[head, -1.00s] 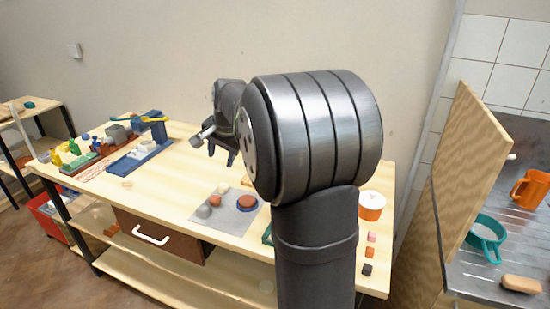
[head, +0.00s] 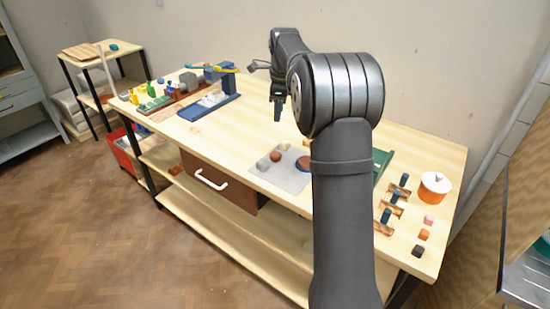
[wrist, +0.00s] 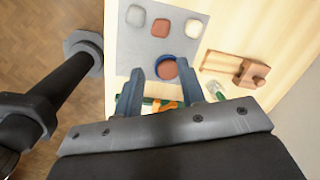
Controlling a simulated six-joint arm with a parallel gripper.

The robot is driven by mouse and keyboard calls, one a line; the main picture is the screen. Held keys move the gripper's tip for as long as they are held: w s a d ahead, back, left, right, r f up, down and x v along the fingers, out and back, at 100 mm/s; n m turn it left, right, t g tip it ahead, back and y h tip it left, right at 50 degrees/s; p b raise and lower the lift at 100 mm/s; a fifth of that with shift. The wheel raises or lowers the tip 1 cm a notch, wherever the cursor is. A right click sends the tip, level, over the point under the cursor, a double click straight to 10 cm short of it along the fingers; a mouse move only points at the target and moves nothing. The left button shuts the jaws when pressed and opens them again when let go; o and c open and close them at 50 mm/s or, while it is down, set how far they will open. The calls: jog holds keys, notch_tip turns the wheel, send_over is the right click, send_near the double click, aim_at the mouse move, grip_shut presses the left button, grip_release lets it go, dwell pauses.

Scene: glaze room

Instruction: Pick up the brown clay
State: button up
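On a grey mat (head: 292,177) lie a grey lump (wrist: 136,15), a reddish-brown clay lump (wrist: 161,28) and a pale lump (wrist: 194,27). The reddish-brown lump also shows in the head view (head: 276,156). A blue dish (wrist: 158,57) at the mat's edge holds another reddish-brown clay piece (wrist: 167,70). I cannot tell which of the two is meant. My gripper (wrist: 161,66) is open and empty, pointing down above the table. In the wrist view the dish appears between its fingertips, apart and below. My arm partly hides the dish in the head view.
Wooden stands with dark pegs (head: 386,216), an orange pot with a white lid (head: 434,186) and small coloured blocks (head: 424,234) are at the table's right. A blue tool stand (head: 212,100) and several small items fill the left. Bare tabletop (head: 230,128) lies between.

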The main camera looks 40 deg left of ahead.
aim_at(275, 159)
jog(key=f+m, duration=0.1)
jog(key=f, duration=0.5)
jog(key=a+f+m, duration=0.1)
jog(key=f+m, duration=0.1)
jog(key=f, duration=0.5)
jog(key=w+a+f+m+h, duration=0.1)
jog(key=f+m, duration=0.1)
jog(key=f, duration=0.4)
jog(key=shift+a+f+g, duration=0.1)
jog(key=shift+f+g, duration=0.05)
jog(key=shift+g, duration=0.15)
jog(key=c, duration=0.6)
